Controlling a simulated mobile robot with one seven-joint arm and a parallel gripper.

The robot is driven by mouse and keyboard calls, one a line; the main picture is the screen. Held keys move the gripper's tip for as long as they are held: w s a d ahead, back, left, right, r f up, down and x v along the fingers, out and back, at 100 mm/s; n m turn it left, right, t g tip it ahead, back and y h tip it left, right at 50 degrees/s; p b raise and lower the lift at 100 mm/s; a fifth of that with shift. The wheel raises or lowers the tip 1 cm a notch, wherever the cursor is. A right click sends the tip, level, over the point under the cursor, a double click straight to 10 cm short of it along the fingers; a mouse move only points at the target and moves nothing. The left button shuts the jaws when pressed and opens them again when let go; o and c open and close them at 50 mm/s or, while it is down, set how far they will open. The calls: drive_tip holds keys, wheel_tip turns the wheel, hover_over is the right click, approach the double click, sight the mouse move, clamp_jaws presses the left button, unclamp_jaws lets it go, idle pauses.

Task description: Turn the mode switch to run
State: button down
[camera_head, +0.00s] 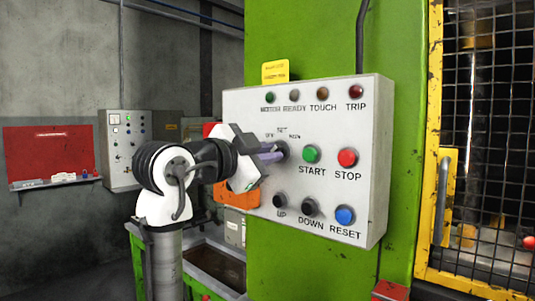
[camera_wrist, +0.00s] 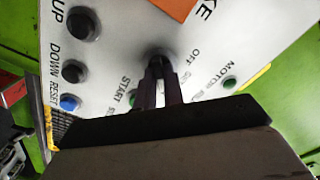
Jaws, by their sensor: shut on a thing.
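The mode switch (camera_head: 283,150) is a dark round knob on the light grey control panel (camera_head: 240,106), left of the green START button. Labels OFF, SET and what looks like RUN are printed around it in the head view. My gripper (camera_head: 272,152) reaches in from the left and is shut on the switch. In the wrist view, my two dark fingers (camera_wrist: 159,75) close on the knob (camera_wrist: 159,54). The fingers hide most of it, so I cannot tell which label it points to.
The START button (camera_head: 311,154) and red STOP button (camera_head: 347,157) sit just right of the switch. Black UP (camera_head: 279,200) and DOWN (camera_head: 310,207) buttons and the blue RESET button (camera_head: 345,215) are below. A yellow-framed mesh guard (camera_head: 490,150) stands at right.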

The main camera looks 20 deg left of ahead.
drive_tip(key=c, duration=1.5)
unclamp_jaws()
drive_tip(key=shift+s, duration=0.15)
drive_tip(key=b+v, duration=0.3)
drive_tip(key=v, duration=1)
drive_tip(key=shift+s, duration=0.3)
drive_tip(key=shift+a, duration=0.15)
